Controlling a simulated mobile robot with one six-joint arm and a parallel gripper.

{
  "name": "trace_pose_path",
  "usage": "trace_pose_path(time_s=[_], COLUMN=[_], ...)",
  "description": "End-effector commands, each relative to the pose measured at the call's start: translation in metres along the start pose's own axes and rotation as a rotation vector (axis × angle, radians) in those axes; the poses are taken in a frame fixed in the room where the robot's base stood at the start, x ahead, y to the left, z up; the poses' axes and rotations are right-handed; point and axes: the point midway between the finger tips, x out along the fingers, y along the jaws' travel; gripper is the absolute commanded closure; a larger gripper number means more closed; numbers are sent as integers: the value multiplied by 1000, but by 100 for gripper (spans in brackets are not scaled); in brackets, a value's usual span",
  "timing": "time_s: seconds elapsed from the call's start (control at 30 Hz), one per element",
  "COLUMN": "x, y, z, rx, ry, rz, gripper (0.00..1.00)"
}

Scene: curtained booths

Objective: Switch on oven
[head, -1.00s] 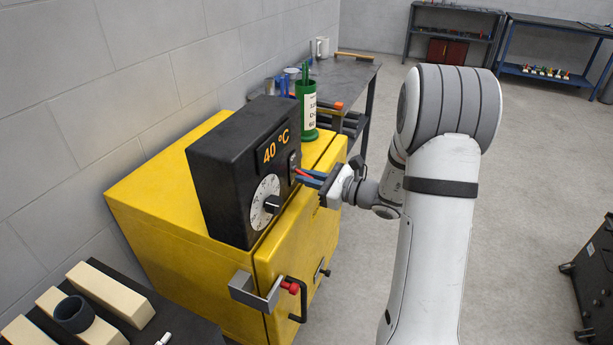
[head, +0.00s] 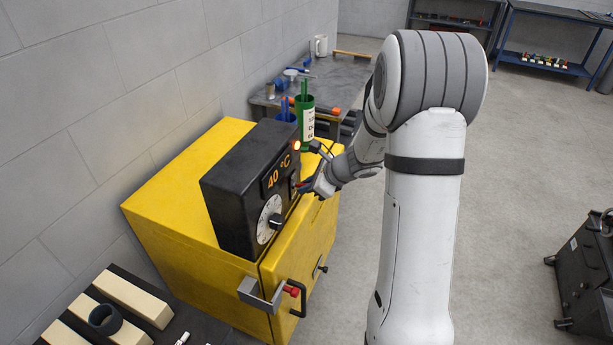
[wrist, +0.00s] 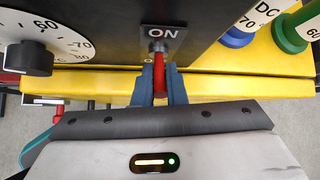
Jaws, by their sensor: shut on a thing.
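The yellow oven (head: 165,195) carries a black control box (head: 238,185) with a lit 40 °C display (head: 279,173) and a white dial with a black knob (head: 275,222). An orange lamp (head: 296,146) glows at the box's upper right. In the wrist view, a red switch lever (wrist: 160,86) sticks out below an ON plate (wrist: 163,32). My gripper (wrist: 160,74) is shut on this lever, with one blue finger on each side. The lever's base shows; part of its lower marking is hidden. In the head view, my gripper (head: 304,187) is at the box's right face.
A green cup (head: 306,125) stands behind the control box on the oven. A dark workbench (head: 340,80) is beyond it. A grey bracket (head: 258,294) and door handle (head: 300,300) stick out at the oven's front. Floor at right is open, with a dark cabinet (head: 590,265).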

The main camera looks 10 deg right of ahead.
Motion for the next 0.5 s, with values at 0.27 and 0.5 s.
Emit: trace_pose_path(time_s=[0.27, 0.5], x=[-4, -3], y=[-5, -5], z=[7, 7], rx=[-8, -11], ry=[75, 89], rz=[6, 8], gripper=[100, 100])
